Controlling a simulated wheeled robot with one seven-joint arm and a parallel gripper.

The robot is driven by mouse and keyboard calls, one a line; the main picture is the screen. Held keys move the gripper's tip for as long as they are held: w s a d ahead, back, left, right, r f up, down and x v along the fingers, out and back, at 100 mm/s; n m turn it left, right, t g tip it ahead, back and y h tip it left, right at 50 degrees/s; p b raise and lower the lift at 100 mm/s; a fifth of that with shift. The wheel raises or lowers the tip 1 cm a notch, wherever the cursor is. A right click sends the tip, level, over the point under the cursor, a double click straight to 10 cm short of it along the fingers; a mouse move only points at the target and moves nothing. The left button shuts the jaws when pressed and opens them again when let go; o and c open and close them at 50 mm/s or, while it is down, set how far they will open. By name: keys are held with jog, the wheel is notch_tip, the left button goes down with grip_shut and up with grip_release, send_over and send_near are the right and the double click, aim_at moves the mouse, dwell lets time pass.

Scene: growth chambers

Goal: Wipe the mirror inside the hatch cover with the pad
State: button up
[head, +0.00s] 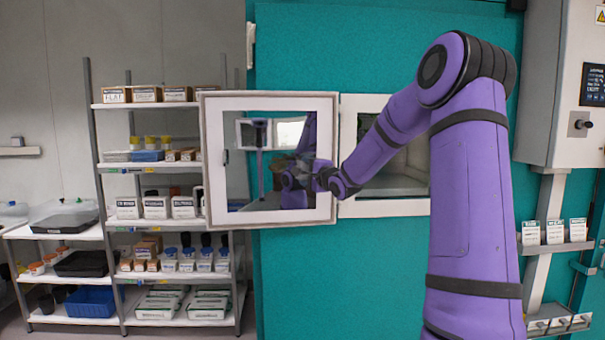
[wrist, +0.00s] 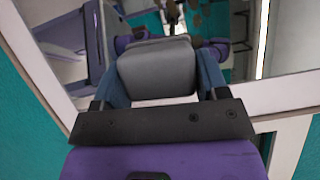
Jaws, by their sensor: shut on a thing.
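The hatch cover (head: 213,150) stands swung open to the left of the hatch opening, its inner side facing me. The mirror (head: 238,193) fills its white frame and reflects my purple arm and part of the room. My gripper (head: 322,178) is at the right part of the mirror in the head view. In the wrist view my gripper (wrist: 160,85) is shut on a grey pad (wrist: 157,72), with a blue finger on each side of it. The pad is close to the mirror (wrist: 215,22); I cannot tell whether it touches. In the head view the gripper hides the pad.
The hatch opening (head: 395,172) is in the teal wall (head: 350,270), right of the cover. A shelf rack (head: 165,222) with boxes and bottles stands behind and left of the cover. A grey cabinet (head: 565,85) is on the right. My arm crosses in front of the opening.

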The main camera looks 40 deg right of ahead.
aim_at(281, 166)
jog(key=shift+w, duration=0.1)
jog(key=shift+w+a, duration=0.4)
jog(key=shift+a, duration=0.45)
jog(key=shift+w+a, duration=0.35)
jog(key=shift+a, duration=0.45)
jog(key=shift+w+a, duration=0.65)
jog(key=shift+a, duration=0.4)
jog(key=shift+w+a, duration=0.6)
jog(key=shift+a, duration=0.4)
jog(key=shift+w+a, duration=0.65)
jog(key=shift+a, duration=0.4)
jog(key=shift+w+r, duration=0.1)
jog(key=shift+r, duration=0.5)
jog(key=shift+s+d, duration=0.25)
jog(key=shift+d, duration=0.35)
jog(key=shift+s+d, duration=0.2)
jog(key=shift+d, duration=0.45)
jog(key=shift+s+d, duration=0.25)
jog(key=shift+d, duration=0.35)
jog(key=shift+s+d+r, duration=0.1)
jog(key=shift+s+d, duration=0.5)
jog(key=shift+d, duration=0.45)
jog(key=shift+s+d+f, duration=0.1)
jog(key=shift+s+d, duration=0.55)
jog(key=shift+d, duration=0.45)
jog(key=shift+s+d+r, duration=0.1)
jog(key=shift+s+d, duration=0.5)
jog(key=shift+d, duration=0.45)
jog(key=shift+a, duration=0.1)
